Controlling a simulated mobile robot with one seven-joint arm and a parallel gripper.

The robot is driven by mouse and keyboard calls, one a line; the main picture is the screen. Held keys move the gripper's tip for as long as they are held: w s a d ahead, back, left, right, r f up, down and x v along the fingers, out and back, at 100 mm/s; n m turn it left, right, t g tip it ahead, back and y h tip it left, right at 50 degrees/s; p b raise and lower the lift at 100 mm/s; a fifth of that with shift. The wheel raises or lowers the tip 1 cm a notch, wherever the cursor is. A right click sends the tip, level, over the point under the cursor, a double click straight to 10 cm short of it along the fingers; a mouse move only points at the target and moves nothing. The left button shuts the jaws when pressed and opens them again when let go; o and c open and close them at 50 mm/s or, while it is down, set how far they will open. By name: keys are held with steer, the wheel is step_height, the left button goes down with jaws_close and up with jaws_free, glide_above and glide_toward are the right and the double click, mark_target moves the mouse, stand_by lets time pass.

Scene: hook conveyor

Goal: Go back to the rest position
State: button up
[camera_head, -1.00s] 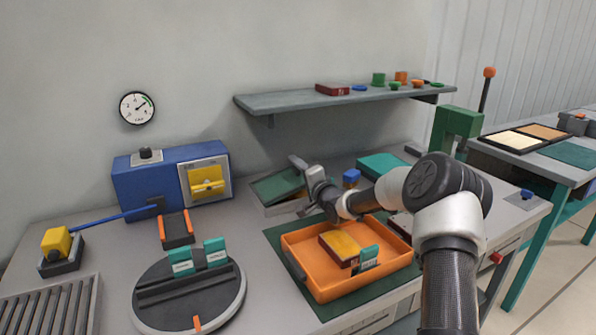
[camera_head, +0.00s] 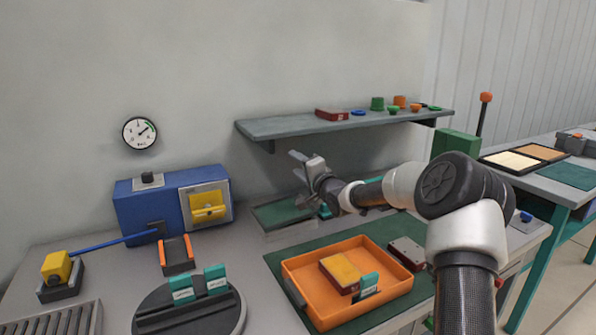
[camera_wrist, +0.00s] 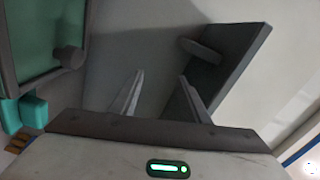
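My gripper (camera_head: 297,178) is up in the air over the back of the bench, left of my arm and below the wall shelf. In the wrist view its two fingers (camera_wrist: 160,97) stand well apart with nothing between them. No object hangs from it. Behind the fingers the wrist view shows the pale wall and the grey shelf (camera_wrist: 228,70).
An orange tray (camera_head: 290,283) with a red and yellow block (camera_head: 342,270) stands on the green mat. A blue machine (camera_head: 150,205), a dark turntable (camera_head: 230,315) and a roller conveyor (camera_head: 60,320) are to the left. The wall shelf (camera_head: 285,128) holds small parts.

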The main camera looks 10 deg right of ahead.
steer(key=s+a+r+n+g+h, duration=0.3)
steer(key=s+a+n+g, duration=0.15)
steer(key=s, duration=0.45)
steer(key=s+d+r+n+g+h, duration=0.1)
steer(key=s+r+n+g+h, duration=0.1)
steer(key=s, duration=0.8)
steer(key=s+d+r+n+g+h, duration=0.1)
steer(key=s+g, duration=0.1)
steer(key=s, duration=0.8)
steer(key=s+a+f+n+g+y, duration=0.1)
steer(key=s+f+n+g, duration=0.15)
steer(key=s, duration=1.05)
steer(key=s+a+f+n+g, duration=0.1)
steer(key=s+f+n, duration=0.15)
steer(key=s, duration=1.15)
step_height(320, 180, up, 16)
steer(key=p, duration=1.7)
steer(key=shift+a+r, duration=0.2)
steer(key=shift+r, duration=0.05)
steer(key=shift+w, duration=0.1)
